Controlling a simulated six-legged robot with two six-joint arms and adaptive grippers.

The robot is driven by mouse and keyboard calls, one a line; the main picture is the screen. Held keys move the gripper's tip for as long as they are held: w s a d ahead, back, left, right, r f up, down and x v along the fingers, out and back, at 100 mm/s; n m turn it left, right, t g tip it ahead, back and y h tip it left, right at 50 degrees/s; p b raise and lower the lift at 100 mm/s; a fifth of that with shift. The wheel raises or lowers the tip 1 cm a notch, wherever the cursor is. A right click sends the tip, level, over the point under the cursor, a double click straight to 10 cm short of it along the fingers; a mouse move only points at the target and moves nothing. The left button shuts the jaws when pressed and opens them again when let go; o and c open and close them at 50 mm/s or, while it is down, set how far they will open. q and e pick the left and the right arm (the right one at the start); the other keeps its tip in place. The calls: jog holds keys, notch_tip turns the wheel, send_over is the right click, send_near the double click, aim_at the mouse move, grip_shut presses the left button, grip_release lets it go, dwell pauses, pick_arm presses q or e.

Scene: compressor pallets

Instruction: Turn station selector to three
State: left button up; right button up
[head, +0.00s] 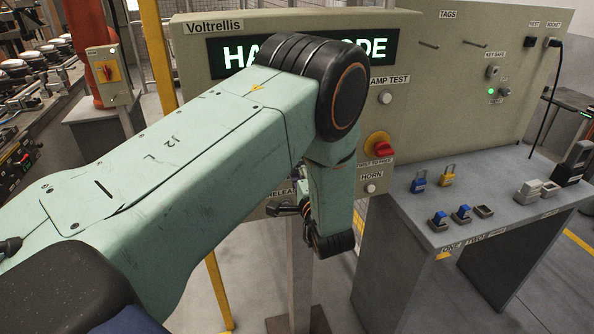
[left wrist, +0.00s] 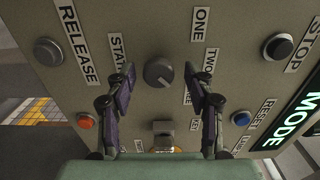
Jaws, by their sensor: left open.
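The station selector, a round dark grey knob (left wrist: 158,72), sits on the beige panel in the left wrist view. The panel appears turned sideways there. Labels ONE (left wrist: 199,24) and TWO (left wrist: 208,60) are beside the knob; the label below them is partly hidden by a finger. The knob's pointer direction is hard to tell. My left gripper (left wrist: 160,69) is open, with a fingertip on either side of the knob; I cannot tell whether they touch it. In the head view my left arm hides the selector, and only part of the gripper (head: 284,208) shows. My right gripper is not in view.
Near the knob are a black button by RELEASE (left wrist: 47,51), a STOP button (left wrist: 278,46), orange (left wrist: 86,120) and blue (left wrist: 241,118) buttons, and a key switch (left wrist: 163,130).

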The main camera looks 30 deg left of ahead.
pick_arm(q)
jog(key=shift+s+a, duration=0.1)
jog(key=shift+a, duration=0.05)
jog(key=shift+s, duration=0.1)
jog(key=v, duration=0.7)
jog(key=shift+d, duration=0.2)
dwell(0.4)
